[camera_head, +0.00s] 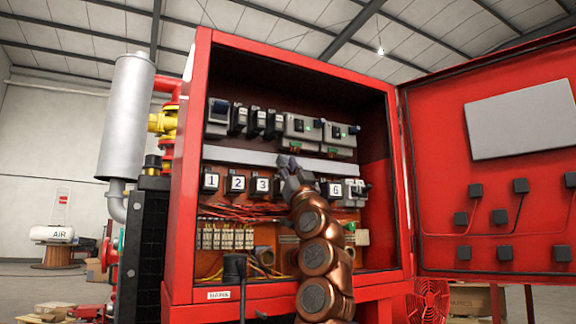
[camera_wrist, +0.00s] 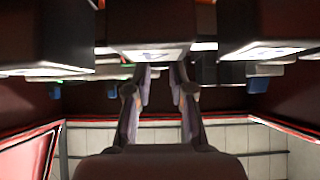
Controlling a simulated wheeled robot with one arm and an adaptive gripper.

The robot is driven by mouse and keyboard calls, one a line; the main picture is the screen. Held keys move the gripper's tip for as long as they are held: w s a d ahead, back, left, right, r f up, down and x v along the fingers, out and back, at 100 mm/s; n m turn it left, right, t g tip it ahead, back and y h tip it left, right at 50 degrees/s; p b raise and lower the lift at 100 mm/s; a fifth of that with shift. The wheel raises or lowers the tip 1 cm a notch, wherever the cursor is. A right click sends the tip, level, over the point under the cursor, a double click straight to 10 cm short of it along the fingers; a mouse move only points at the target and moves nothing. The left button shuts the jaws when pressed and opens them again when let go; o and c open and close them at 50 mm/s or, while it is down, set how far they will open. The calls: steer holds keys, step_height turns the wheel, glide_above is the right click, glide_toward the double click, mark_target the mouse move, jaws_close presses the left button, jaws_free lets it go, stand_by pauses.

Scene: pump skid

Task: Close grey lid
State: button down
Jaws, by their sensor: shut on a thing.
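My gripper (camera_head: 289,168) reaches into the open red cabinet, at the lower row of dark numbered modules between labels 3 and 6. In the wrist view, its two fingers (camera_wrist: 160,75) are close together at the edge of a dark labelled module (camera_wrist: 150,28). They are shut on a small part there, mostly hidden. No grey lid can be told for sure. Grey housings (camera_head: 302,128) sit in the upper row, and a module labelled 6 (camera_head: 335,190) stands right of my gripper. My gripper and arm hide the modules between 3 and 6.
The red cabinet (camera_head: 184,190) stands open, its door (camera_head: 440,110) swung right with a grey plate (camera_head: 520,120) on it. Module 3 (camera_head: 262,186) is close on the left. Loose wires (camera_head: 235,211) and a terminal row (camera_head: 225,237) lie below. A grey rail (camera_head: 240,157) runs above.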

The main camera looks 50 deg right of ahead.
steer(key=c, duration=1.1)
jaws_free()
steer(key=shift+s+f, duration=0.1)
steer(key=shift+v, duration=3.55)
